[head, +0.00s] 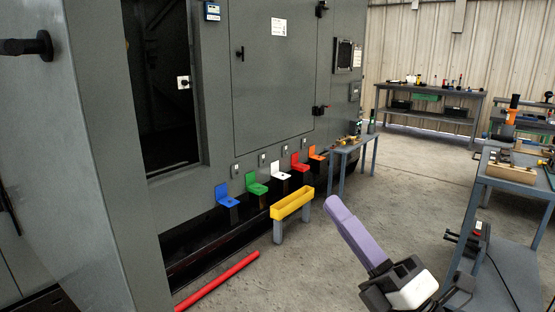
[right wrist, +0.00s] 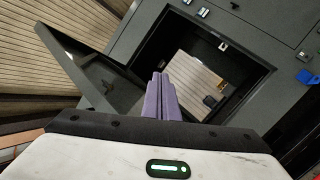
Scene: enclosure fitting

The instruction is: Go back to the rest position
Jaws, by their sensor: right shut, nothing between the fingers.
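My right gripper (head: 335,207) shows at the lower middle of the head view, its purple fingers together and empty, held in the air over the concrete floor. In the right wrist view its purple fingers (right wrist: 160,98) are pressed side by side with nothing between them. They point toward the open doorway of the grey enclosure (right wrist: 262,70). The same grey enclosure (head: 275,70) fills the left and middle of the head view. My left gripper is not in either view.
Coloured brackets, among them a blue one (head: 222,192), line the enclosure's base. A yellow tray (head: 292,204) stands on legs in front. A red bar (head: 217,281) lies on the floor. A grey workbench (head: 512,172) is at right. Open floor (head: 415,165) lies between.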

